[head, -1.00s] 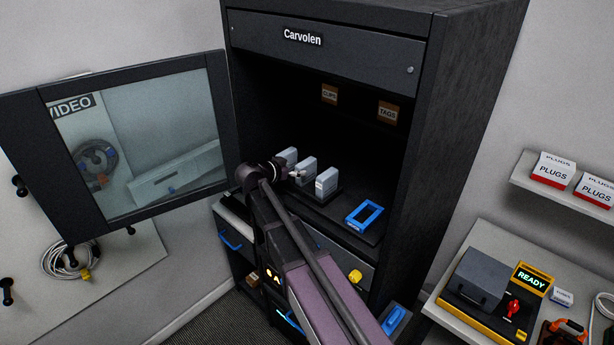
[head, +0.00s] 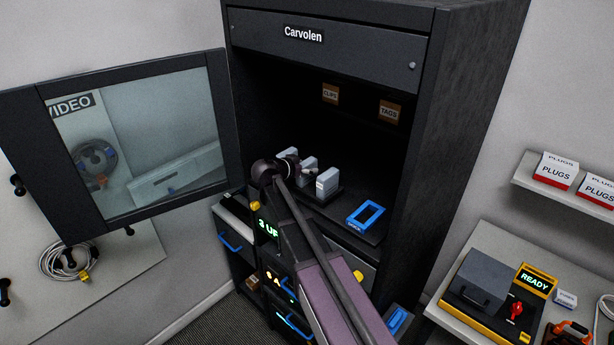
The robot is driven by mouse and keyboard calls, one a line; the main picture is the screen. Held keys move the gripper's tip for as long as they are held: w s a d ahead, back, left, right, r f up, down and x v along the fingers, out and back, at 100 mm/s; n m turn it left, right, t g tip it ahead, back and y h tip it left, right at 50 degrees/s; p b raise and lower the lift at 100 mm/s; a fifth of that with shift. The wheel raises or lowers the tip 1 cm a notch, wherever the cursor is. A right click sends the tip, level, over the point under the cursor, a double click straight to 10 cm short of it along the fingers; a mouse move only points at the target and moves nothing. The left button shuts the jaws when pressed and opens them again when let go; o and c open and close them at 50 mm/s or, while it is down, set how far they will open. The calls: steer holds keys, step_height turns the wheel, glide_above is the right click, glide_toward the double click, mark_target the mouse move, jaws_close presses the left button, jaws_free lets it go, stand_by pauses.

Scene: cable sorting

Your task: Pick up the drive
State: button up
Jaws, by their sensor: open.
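Three pale grey upright blocks, which look like drives, stand in a row on a dark tray (head: 328,196) inside the open black cabinet. The right block (head: 327,184) shows most clearly; the middle one (head: 308,163) and left one (head: 290,154) are partly covered by my arm's end. My gripper (head: 313,172) is at the row, in front of the middle block and just left of the right block. It is small and open, with nothing seen between its fingers. I cannot tell whether it touches a block.
A blue rectangular frame (head: 366,215) lies on the shelf to the right of the blocks. The cabinet's glass door (head: 140,140) stands open at left. Drawers with blue handles (head: 230,242) are below. A bench with a READY box (head: 533,281) is at right.

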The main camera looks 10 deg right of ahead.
mark_target(306, 162)
stand_by(0.4)
jaws_close()
steer(key=shift+r, duration=0.2)
step_height(306, 162, up, 3)
steer(key=p, duration=0.3)
steer(key=shift+r+p, duration=0.15)
steer(key=shift+p, duration=0.25)
steer(key=s+a, duration=1)
steer(key=a, duration=0.4)
steer(key=shift+s+a, duration=0.25)
steer(key=shift+s, duration=0.1)
steer(key=shift+r, duration=0.1)
steer(key=shift+r+p, duration=1.6)
steer(key=shift+p, duration=0.05)
